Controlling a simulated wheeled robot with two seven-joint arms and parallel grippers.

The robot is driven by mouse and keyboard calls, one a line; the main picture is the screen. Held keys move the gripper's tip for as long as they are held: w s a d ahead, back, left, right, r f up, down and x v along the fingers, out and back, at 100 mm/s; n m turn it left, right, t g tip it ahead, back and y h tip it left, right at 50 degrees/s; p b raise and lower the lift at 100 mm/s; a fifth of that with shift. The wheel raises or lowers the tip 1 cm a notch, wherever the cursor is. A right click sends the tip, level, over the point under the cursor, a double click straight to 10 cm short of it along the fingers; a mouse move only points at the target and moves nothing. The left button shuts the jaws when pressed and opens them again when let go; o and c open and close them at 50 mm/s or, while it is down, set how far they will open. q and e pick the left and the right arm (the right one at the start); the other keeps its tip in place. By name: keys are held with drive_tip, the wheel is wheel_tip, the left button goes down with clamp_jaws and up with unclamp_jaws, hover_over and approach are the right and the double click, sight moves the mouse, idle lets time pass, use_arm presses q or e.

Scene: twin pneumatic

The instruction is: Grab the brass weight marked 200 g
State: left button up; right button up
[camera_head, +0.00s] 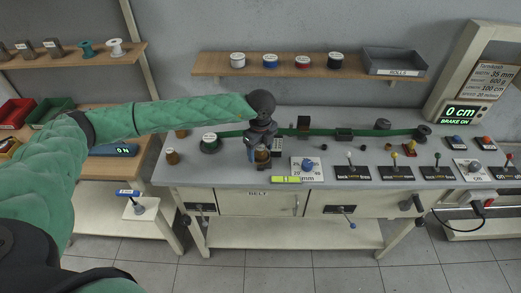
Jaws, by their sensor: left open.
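My left gripper (256,150) points down over the left-middle of the grey workbench (216,172). It is open. A brass weight (262,158) stands on the bench right at the fingers, partly hidden by them. I cannot tell whether the fingers touch it. Another brass weight (172,157) stands at the bench's left end, clear of the gripper. A further small brownish piece (181,133) sits behind it. Any markings on these are too small to read. My right gripper is out of view.
A green belt (372,132) runs along the bench behind the gripper. A shelf (215,73) with spools hangs above.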

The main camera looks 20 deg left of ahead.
use_arm(q)
drive_tip(key=shift+f, duration=0.3)
drive_tip(key=c, duration=1.2)
